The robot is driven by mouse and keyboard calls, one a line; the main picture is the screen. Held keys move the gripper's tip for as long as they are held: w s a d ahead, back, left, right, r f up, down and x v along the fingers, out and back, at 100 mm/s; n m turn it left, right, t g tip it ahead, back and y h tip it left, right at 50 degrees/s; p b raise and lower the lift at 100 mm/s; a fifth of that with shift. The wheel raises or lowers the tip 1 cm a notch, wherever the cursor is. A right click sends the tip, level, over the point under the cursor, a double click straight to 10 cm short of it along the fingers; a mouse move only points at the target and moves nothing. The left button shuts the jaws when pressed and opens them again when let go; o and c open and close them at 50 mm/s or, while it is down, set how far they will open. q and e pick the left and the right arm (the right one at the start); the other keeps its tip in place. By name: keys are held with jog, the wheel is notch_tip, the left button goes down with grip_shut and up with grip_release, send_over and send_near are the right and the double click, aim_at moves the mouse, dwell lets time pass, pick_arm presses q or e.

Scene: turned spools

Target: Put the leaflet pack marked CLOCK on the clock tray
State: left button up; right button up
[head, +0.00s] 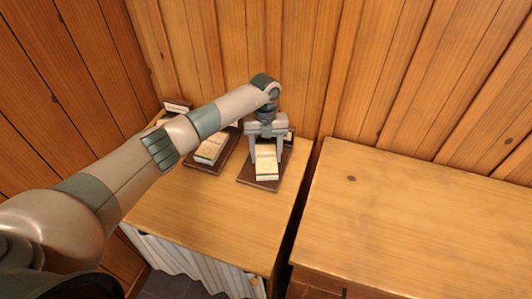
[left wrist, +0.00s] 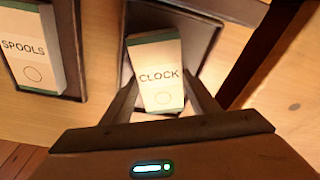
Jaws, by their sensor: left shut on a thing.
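The leaflet pack marked CLOCK (left wrist: 158,60) is a white block with green bands and a circle under the word. In the head view the pack (head: 265,166) is at the right-hand dark brown tray (head: 246,181). My left gripper (head: 266,152) reaches down and is shut on the pack, one finger on each side. In the left wrist view the pack lies slightly turned over this tray (left wrist: 204,32). I cannot tell whether it touches the tray floor. The small sign behind this tray is mostly hidden. My right gripper is out of view.
A pack marked SPOOLS (left wrist: 30,50) lies in the neighbouring dark tray to the left. Another tray stands farther left, partly behind my arm. A wooden wall rises behind. A gap separates this table from the bare wooden cabinet top (head: 420,220) at right.

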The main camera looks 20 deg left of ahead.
aim_at(266, 155)
pick_arm(q)
jog(key=shift+f, duration=0.1)
jog(key=o, duration=1.1)
jog(key=shift+o, duration=0.2)
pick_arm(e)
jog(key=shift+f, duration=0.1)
pick_arm(q)
jog(key=shift+w+r+b, duration=0.15)
jog(key=shift+r+b, duration=0.15)
jog(key=shift+r, duration=0.4)
jog(key=r, duration=0.1)
jog(key=r+b, duration=0.1)
jog(key=r, duration=0.1)
jog(key=w+r+b, duration=0.1)
jog(key=r, duration=0.1)
jog(key=shift+a+r, duration=0.2)
jog(key=shift+r, duration=0.05)
jog(key=shift+w+a+r+b, duration=0.15)
jog(key=shift+r+b, duration=0.65)
jog(key=shift+r, duration=1.8)
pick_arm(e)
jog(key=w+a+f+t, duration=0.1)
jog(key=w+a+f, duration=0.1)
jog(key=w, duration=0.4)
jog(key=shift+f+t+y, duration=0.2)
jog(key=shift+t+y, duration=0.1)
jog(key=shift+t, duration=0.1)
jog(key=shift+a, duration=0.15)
